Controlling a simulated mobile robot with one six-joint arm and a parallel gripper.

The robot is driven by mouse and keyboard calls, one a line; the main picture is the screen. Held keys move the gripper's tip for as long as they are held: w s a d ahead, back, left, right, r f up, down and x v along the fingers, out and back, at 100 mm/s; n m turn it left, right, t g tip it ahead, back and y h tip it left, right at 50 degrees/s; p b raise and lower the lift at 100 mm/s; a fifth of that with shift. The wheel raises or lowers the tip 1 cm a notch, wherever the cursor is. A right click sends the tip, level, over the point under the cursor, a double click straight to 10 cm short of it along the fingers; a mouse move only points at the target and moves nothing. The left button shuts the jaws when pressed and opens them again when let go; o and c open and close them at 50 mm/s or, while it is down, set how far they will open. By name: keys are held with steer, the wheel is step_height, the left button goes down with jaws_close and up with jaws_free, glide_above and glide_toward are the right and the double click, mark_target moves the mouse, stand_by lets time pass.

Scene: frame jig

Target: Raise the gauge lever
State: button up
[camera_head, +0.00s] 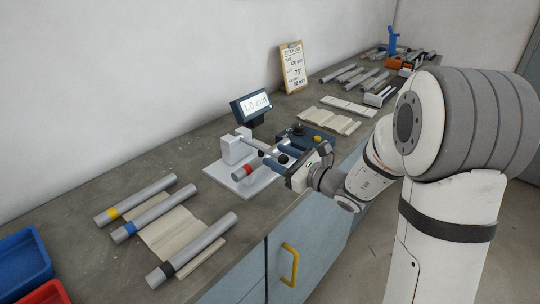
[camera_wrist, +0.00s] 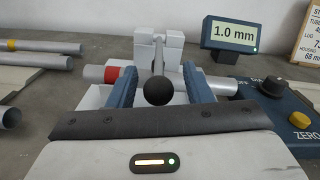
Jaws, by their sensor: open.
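The gauge (camera_head: 233,152) is a white block on a white base plate. In the wrist view, the gauge lever (camera_wrist: 158,55) runs from between its white uprights toward me and ends in a black ball knob (camera_wrist: 158,91). The knob also shows in the head view (camera_head: 283,158). A grey tube with a red band (camera_wrist: 102,73) lies across the gauge below the lever. My gripper (camera_wrist: 159,76) is open, with one blue finger on each side of the knob and a visible gap on both sides. The display (camera_wrist: 234,33) reads 1.0 mm.
A blue control box (camera_head: 305,136) with a dark dial and yellow ZERO button stands close to the right of my gripper. Several tubes (camera_head: 150,212) lie on the bench at left. A clipboard (camera_head: 292,68) stands behind. Blue and red trays (camera_head: 20,262) are at front left.

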steer(key=shift+w+a, duration=0.3)
steer(key=shift+a, duration=0.15)
steer(key=shift+c, duration=0.3)
jaws_close()
